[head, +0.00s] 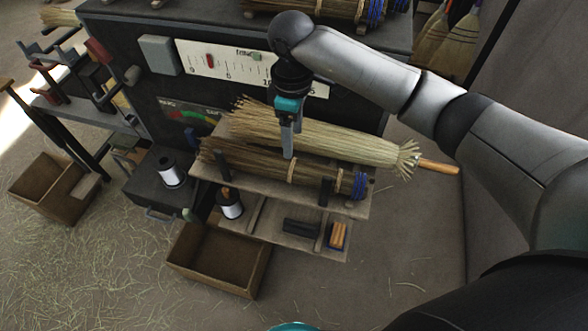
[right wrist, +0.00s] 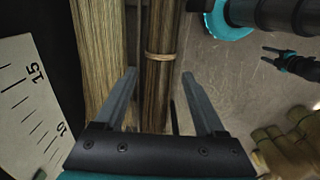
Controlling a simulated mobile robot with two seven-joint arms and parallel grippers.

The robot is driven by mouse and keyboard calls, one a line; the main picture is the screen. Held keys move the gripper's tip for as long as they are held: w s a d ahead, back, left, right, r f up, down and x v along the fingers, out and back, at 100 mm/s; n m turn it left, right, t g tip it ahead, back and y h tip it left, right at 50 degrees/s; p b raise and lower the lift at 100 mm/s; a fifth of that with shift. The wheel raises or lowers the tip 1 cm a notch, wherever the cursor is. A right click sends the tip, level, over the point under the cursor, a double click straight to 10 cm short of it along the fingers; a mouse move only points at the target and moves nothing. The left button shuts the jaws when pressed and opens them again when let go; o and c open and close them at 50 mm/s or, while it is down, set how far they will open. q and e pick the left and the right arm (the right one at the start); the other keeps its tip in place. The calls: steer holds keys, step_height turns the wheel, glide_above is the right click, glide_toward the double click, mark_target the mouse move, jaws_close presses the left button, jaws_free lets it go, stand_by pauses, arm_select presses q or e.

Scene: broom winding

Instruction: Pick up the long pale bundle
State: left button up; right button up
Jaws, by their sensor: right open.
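The long pale bundle (head: 345,138) lies on the wooden shelf of the bench, behind a darker brown bundle (head: 265,163) with a blue-wrapped end. Its right end is flared, beside an orange handle (head: 438,167). My right gripper (head: 287,145) points down over the bundles, open. In the right wrist view, the pale bundle (right wrist: 100,50) is left of the fingers. The brown bundle (right wrist: 160,70) with a tan tie shows between my right fingers (right wrist: 160,90); neither is gripped. A small dark gripper, apparently my left (right wrist: 275,56), is at the right of that view.
Upright pegs (head: 325,190) stand at the shelf's front edge. A panel with a scale (head: 225,65) stands behind. Below are wire spools (head: 170,172) and an open wooden box (head: 215,262).

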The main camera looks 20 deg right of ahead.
step_height(320, 180, down, 6)
steer(key=shift+f+b, duration=0.25)
steer(key=shift+b, duration=0.05)
step_height(320, 180, down, 5)
steer(key=shift+s+f, duration=0.15)
steer(key=c, duration=1.1)
steer(key=shift+o, duration=0.2)
steer(key=shift+r, duration=0.2)
step_height(320, 180, up, 20)
steer(key=p, duration=0.1)
steer(key=shift+p, duration=0.4)
